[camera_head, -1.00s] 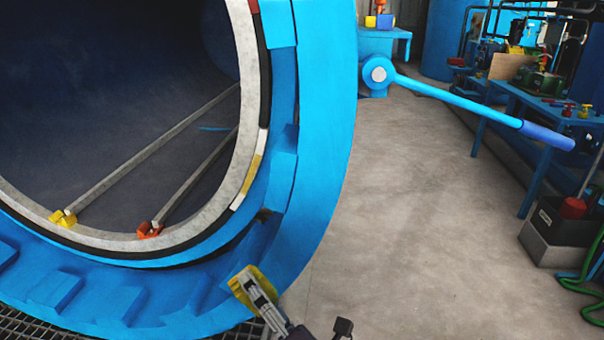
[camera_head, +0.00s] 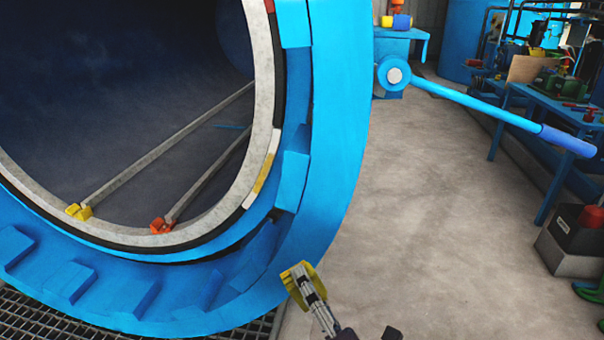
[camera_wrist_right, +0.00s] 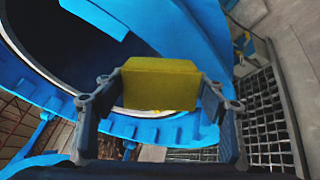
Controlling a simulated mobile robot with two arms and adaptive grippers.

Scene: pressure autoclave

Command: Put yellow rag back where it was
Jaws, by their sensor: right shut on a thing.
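The yellow rag (camera_head: 297,285) shows at the bottom centre of the head view, in front of the lower right rim of the blue autoclave ring (camera_head: 340,130). My right gripper (camera_head: 303,281) is shut on it. In the right wrist view the rag (camera_wrist_right: 160,84) is a yellow block between the two fingers of my right gripper (camera_wrist_right: 160,95), with the blue ring behind it. Part of the rag is hidden by the fingers in the head view. My left gripper does not show.
The autoclave's dark opening has two rails ending in a yellow block (camera_head: 79,211) and an orange block (camera_head: 162,225). A blue lever (camera_head: 480,112) reaches across the right. A blue table (camera_head: 555,110) stands at right. The concrete floor (camera_head: 430,220) between is clear. Metal grating (camera_head: 35,318) lies below the ring.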

